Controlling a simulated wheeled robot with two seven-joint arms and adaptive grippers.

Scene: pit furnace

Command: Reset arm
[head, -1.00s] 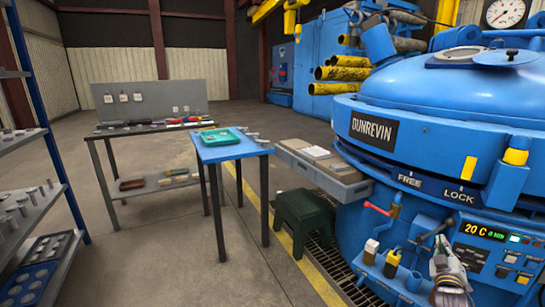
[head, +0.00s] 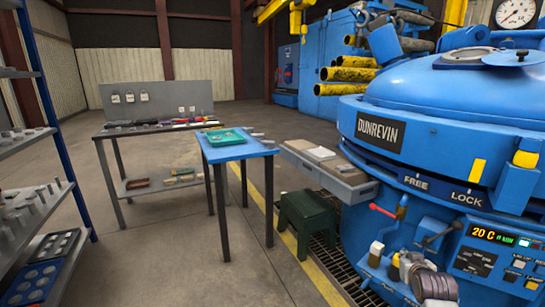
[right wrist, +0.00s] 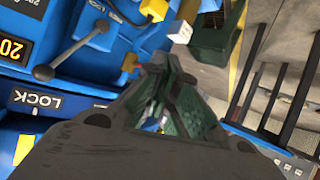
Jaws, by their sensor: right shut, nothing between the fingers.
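My right gripper (head: 408,263) is low at the right in the head view, in front of the blue furnace (head: 430,135) and below its red-tipped lever (head: 384,210). In the right wrist view its two dark fingers (right wrist: 163,72) meet at the tips with nothing between them. The furnace's lower fittings partly merge with the gripper in the head view, so I cannot tell if it touches them. My left gripper is in neither view.
The lit control panel (head: 494,250) is right of the gripper. A green stool (head: 307,215) stands left of the furnace. A blue table (head: 238,152) holds a green tray (head: 224,138). A grey shelf rack (head: 35,210) is at far left. Floor between rack and table is clear.

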